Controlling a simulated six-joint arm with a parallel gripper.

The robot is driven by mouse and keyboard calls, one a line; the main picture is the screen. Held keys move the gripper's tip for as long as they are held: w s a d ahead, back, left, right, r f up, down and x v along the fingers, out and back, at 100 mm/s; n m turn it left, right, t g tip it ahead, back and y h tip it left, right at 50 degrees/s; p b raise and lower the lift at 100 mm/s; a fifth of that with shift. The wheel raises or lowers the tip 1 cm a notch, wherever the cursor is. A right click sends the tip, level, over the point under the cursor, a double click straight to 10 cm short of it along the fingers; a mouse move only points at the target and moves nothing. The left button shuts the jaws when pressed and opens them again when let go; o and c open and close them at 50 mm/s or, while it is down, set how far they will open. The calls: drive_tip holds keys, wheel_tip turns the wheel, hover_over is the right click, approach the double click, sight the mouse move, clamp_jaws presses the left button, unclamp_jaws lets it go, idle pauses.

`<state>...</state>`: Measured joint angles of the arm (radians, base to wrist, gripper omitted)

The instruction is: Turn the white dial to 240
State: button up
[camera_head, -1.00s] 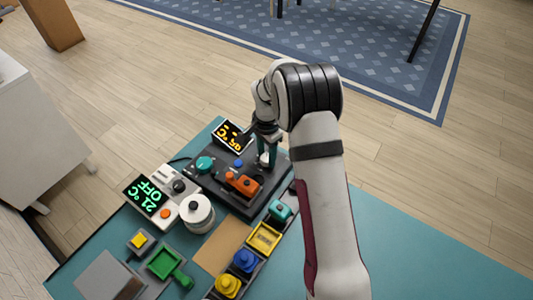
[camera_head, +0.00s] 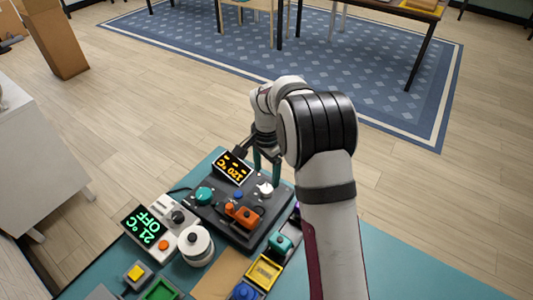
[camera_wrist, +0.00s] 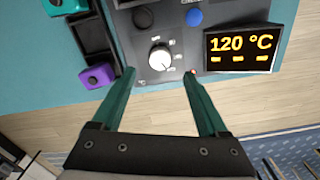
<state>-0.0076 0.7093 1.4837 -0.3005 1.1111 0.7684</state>
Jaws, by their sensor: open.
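The white dial (camera_head: 265,189) sits on the dark control panel (camera_head: 222,219). In the wrist view the white dial (camera_wrist: 160,57) lies just beyond and between my fingertips, with small scale marks around it. My gripper (camera_head: 265,172) has its teal fingers apart at the far side of the dial. In the wrist view my gripper (camera_wrist: 160,74) is open and empty, and the dial looks clear of both fingers. The panel's display (camera_wrist: 241,48) reads 120 °C in yellow; it also shows in the head view (camera_head: 233,169).
A teal knob (camera_head: 204,195), a blue button (camera_head: 238,194) and an orange control (camera_head: 243,215) share the panel. A second unit's display (camera_head: 144,227) reads 21 °C OFF. A purple block (camera_wrist: 97,76) lies beside the panel. The teal table is bare at right.

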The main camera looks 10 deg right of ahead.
sight(266, 188)
wheel_tip(266, 188, up, 10)
drive_tip(key=shift+f, duration=0.25)
drive_tip(key=s+a+r+n+y, duration=0.1)
drive_tip(key=s+r+n, duration=0.15)
drive_tip(key=s, duration=0.65)
drive_tip(key=s+a+r+n, duration=0.1)
drive_tip(key=s+r, duration=0.2)
drive_tip(key=s, duration=0.6)
drive_tip(key=s+a+f+n, duration=0.1)
drive_tip(key=s+f+n, duration=0.2)
drive_tip(key=s, duration=1.2)
drive_tip(key=shift+s+f+y, duration=0.25)
drive_tip(key=shift+f+y, duration=0.05)
drive_tip(key=shift+y, duration=0.1)
